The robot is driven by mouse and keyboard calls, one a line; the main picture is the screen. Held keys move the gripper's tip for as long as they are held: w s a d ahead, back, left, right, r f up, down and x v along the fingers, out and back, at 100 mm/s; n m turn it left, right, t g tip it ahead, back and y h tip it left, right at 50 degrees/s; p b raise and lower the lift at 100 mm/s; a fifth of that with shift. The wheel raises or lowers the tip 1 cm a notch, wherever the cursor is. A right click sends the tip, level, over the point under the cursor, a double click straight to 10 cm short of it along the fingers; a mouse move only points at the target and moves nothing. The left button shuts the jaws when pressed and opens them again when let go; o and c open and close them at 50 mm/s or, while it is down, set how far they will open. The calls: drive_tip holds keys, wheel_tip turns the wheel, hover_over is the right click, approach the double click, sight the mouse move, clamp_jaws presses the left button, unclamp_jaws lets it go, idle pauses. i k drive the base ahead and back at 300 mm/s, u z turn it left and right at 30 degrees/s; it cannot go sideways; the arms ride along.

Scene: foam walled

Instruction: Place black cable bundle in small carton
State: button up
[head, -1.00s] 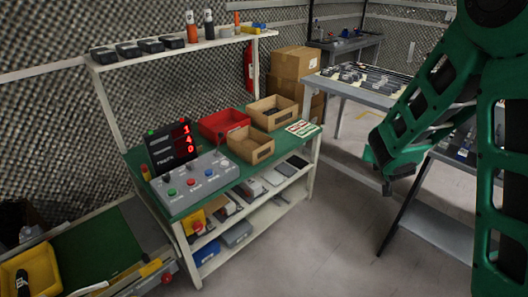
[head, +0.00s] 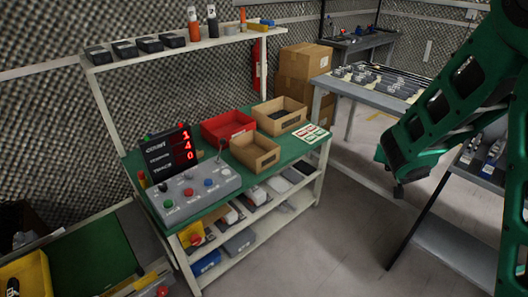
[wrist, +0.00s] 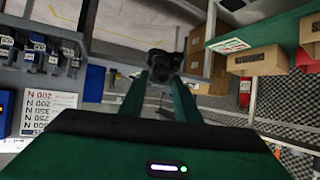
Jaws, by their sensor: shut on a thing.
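My gripper (wrist: 158,88) is shut on a dark bundle, the black cable bundle (wrist: 166,64), held at its fingertips in the wrist view. Fine detail of the bundle is too dark to make out. In the head view my green arm is at the right, but the gripper and bundle do not show. The smaller open carton (head: 262,158) stands on the green workbench, in front of a wider carton (head: 296,123). Two cartons also show at the upper right of the wrist view, apart from the gripper.
A red bin (head: 207,130) stands behind the small carton. A grey button box (head: 196,196) and a display (head: 160,155) are to its left on the workbench (head: 287,154). Open floor (head: 345,225) lies between.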

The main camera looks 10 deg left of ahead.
sight(255, 157)
drive_tip(key=i, duration=1.4)
drive_tip(key=u, duration=0.1)
